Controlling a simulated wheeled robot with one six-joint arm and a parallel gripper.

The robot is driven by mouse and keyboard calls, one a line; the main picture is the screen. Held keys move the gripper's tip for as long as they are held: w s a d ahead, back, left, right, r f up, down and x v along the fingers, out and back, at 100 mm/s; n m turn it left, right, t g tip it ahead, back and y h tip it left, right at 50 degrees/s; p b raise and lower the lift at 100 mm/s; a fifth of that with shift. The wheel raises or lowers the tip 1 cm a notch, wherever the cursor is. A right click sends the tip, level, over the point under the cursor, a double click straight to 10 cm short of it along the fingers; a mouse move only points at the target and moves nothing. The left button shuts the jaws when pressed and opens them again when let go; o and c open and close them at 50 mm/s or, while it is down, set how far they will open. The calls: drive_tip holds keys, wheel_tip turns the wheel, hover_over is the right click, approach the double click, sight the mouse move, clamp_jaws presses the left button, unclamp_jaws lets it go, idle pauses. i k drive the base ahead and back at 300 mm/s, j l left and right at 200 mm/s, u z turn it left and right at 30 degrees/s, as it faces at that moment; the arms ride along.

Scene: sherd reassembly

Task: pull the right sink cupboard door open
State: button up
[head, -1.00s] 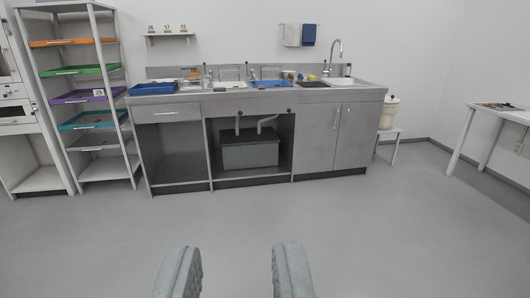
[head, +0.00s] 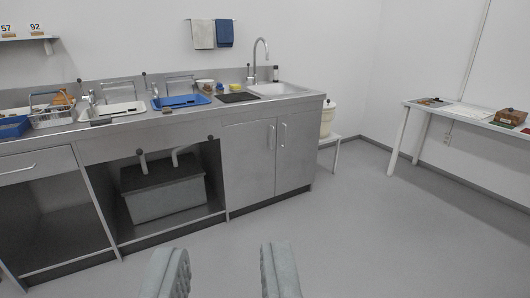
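The right sink cupboard door (head: 296,150) is a grey panel under the sink, flush with the cupboard front and closed. Its upright bar handle (head: 284,135) is near its left edge. The left cupboard door (head: 247,160) beside it is also closed, with its handle (head: 271,137) near its right edge. The sink (head: 277,89) and its tap (head: 261,62) are above. My gripper (head: 222,272) shows at the bottom of the view, its two fingers wide apart and empty. It is well short of the doors, with floor between.
Left of the doors is an open bay with a grey box (head: 165,192) and pipes. A white bin (head: 327,118) stands on a low stool right of the unit. A white table (head: 470,122) stands at the right. The floor (head: 370,235) in front is clear.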

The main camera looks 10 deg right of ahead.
sight(297, 135)
drive_tip(key=i+l+z, duration=0.25)
drive_tip(key=i+z, duration=0.75)
drive_tip(key=i+j+z, duration=0.1)
drive_tip(key=i+z, duration=0.4)
drive_tip(key=i+u, duration=0.25)
drive_tip(key=i, duration=0.15)
drive_tip(key=i+l+u, duration=0.2)
drive_tip(key=i, duration=0.15)
drive_tip(key=i+l+u, duration=0.25)
drive_tip(key=i, duration=0.15)
drive_tip(key=i+l+u, duration=0.15)
drive_tip(key=i+u, duration=0.2)
drive_tip(key=i+l+u, duration=0.55)
drive_tip(key=u, duration=0.15)
drive_tip(key=i+l, duration=0.05)
